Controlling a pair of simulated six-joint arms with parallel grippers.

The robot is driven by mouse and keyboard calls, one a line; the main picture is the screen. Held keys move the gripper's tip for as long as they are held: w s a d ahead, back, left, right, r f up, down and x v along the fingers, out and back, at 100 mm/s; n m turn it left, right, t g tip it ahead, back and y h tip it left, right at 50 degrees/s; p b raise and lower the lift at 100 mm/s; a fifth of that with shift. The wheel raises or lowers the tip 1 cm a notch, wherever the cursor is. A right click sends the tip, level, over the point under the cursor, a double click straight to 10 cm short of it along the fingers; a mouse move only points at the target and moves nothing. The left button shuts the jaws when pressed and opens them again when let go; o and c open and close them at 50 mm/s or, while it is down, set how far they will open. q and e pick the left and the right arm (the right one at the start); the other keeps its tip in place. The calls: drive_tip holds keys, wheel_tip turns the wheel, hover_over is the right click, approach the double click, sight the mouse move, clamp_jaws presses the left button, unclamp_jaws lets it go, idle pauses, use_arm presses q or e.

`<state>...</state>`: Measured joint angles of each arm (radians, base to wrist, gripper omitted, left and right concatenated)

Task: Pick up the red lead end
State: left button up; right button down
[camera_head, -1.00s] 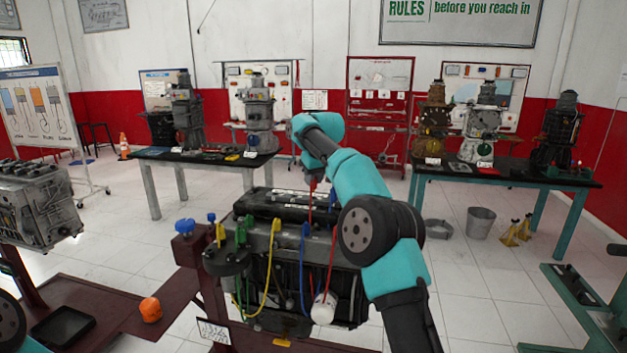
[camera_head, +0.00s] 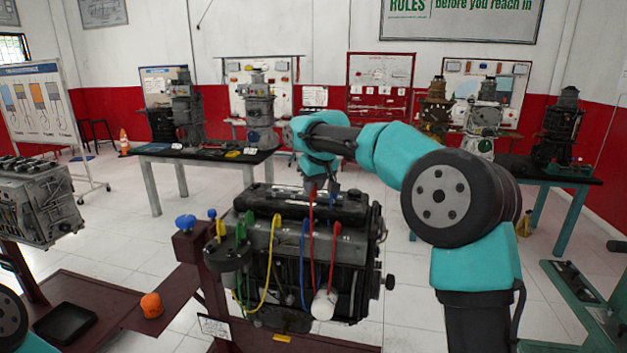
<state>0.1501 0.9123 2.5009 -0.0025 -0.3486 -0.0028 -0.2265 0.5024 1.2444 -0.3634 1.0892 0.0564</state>
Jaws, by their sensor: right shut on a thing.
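The engine trainer (camera_head: 345,250) stands in the middle with yellow, blue, green and red leads on its near side. My right gripper (camera_head: 318,187) is above the engine's top, shut on the red lead end (camera_head: 312,196), which is small and partly hidden by the jaws. From there the red lead (camera_head: 313,245) hangs down the engine's near side toward a white cylinder (camera_head: 324,304). Another red stretch with a boot (camera_head: 336,229) sits on the engine edge. The blue lead boot (camera_head: 305,227) is just left of the hanging red lead. My left gripper is out of view.
The yellow lead (camera_head: 268,270) and the round black cap (camera_head: 230,256) are left of the red lead. An orange object (camera_head: 151,305) and a black tray (camera_head: 63,326) lie on the lower left stand. Another engine (camera_head: 35,205) stands at the left.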

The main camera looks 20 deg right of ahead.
drive_tip(key=shift+s+a+r, duration=0.1)
drive_tip(key=shift+s+a, duration=0.2)
drive_tip(key=shift+s, duration=0.55)
drive_tip(key=shift+s+a+r, duration=0.1)
drive_tip(key=shift+s+a, duration=0.15)
drive_tip(key=shift+s, duration=0.55)
drive_tip(key=shift+s+a+r, duration=0.1)
drive_tip(key=shift+s+a, duration=0.2)
drive_tip(key=shift+s, duration=0.55)
drive_tip(key=w+a, duration=0.3)
drive_tip(key=a, duration=1.1)
drive_tip(key=w+a, duration=0.4)
drive_tip(key=a, duration=0.9)
drive_tip(key=shift+w+a, duration=0.15)
drive_tip(key=shift+a, duration=0.2)
drive_tip(key=shift+f, duration=0.15)
drive_tip(key=shift+f, duration=2.4)
drive_tip(key=shift+f, duration=0.2)
drive_tip(key=shift+f, duration=2.55)
